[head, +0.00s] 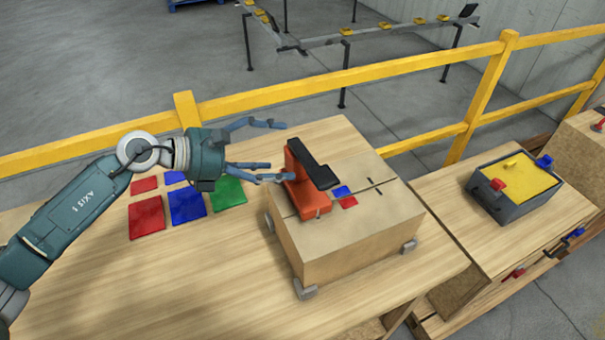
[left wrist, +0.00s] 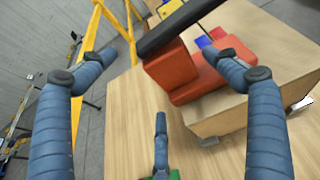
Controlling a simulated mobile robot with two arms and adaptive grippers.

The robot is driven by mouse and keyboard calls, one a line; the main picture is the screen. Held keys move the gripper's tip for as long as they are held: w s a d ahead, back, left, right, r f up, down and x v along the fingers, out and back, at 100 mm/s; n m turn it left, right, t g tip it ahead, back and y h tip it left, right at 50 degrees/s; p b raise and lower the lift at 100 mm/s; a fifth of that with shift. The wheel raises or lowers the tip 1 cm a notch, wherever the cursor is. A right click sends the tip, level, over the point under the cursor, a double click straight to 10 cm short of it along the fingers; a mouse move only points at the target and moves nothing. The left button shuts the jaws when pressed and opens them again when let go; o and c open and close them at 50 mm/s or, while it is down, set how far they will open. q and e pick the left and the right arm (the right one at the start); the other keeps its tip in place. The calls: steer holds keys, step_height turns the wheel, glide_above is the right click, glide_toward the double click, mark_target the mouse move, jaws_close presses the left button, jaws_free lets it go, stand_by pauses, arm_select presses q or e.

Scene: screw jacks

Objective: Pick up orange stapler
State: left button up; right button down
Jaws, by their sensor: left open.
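The orange stapler (head: 307,200) with a black top arm (head: 314,164) stands on top of a cardboard box (head: 340,245) in the head view. In the left wrist view the orange stapler (left wrist: 178,75) shows between and beyond my fingers, with its black arm reaching up to the right. My left gripper (head: 278,150) is open and empty, just left of the stapler, with one lower fingertip close to its side. I cannot tell whether that fingertip touches it. The left gripper also shows in the left wrist view (left wrist: 150,75), its blue fingers spread. My right gripper is not in view.
The box stands on a wooden table (head: 200,290) with grey clips at its lower corners. Several red, blue and green squares (head: 187,205) lie flat left of it. A yellow railing (head: 340,85) runs behind. A grey bin with a yellow top (head: 515,185) stands right.

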mark_target(286, 156)
arm_select(q)
steer(key=shift+w+d, duration=0.1)
steer(key=shift+d, duration=0.15)
steer(key=p+x, duration=0.3)
steer(key=x, duration=0.1)
steer(key=shift+d+f, duration=0.1)
steer(key=shift+f, duration=0.05)
steer(key=shift+d+f, duration=0.25)
steer(key=shift+f, duration=0.05)
steer(key=shift+a, duration=0.15)
steer(key=shift+c, duration=1.3)
steer(key=c, duration=1.7)
steer(key=shift+r, duration=0.3)
steer(key=shift+c, duration=0.6)
steer(key=shift+w, duration=0.1)
